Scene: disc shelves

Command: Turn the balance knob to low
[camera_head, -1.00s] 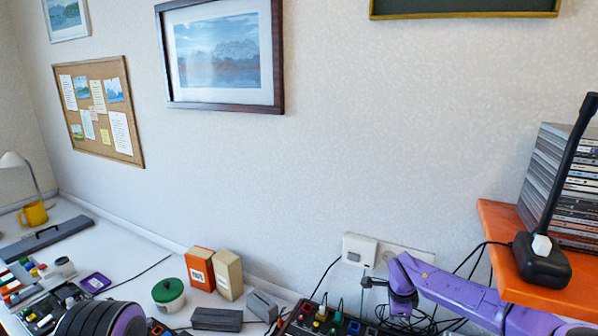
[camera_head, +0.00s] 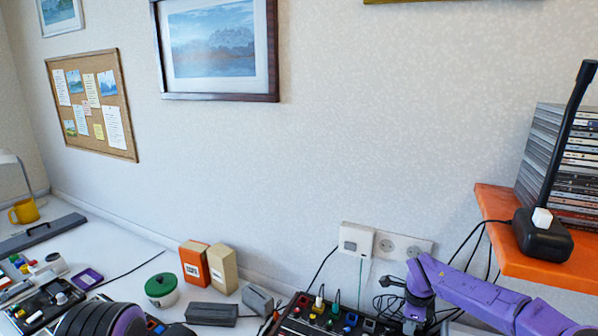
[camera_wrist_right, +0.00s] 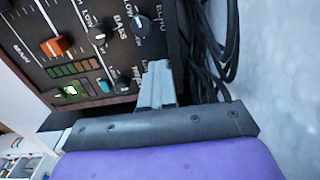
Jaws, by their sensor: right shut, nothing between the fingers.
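The control panel (camera_head: 318,322) stands at the bottom of the head view, partly cut off. In the right wrist view the panel (camera_wrist_right: 22,50) shows an orange knob (camera_wrist_right: 55,47), dark knobs (camera_wrist_right: 97,31) near the words BASS and LOW, and another dark knob (camera_wrist_right: 141,25) near ECHO. I cannot make out a balance label. My right gripper (camera_head: 388,283) is over the panel's right end, below the wall sockets. In the wrist view its fingers (camera_wrist_right: 157,85) are shut and empty beside the panel's edge. My left gripper is out of view.
Black cables (camera_wrist_right: 212,45) hang between panel and wall. An orange shelf (camera_head: 560,268) with stacked discs and a black device juts out at the right. A green-lidded pot (camera_head: 161,291) and boxes (camera_head: 223,268) stand left of the panel.

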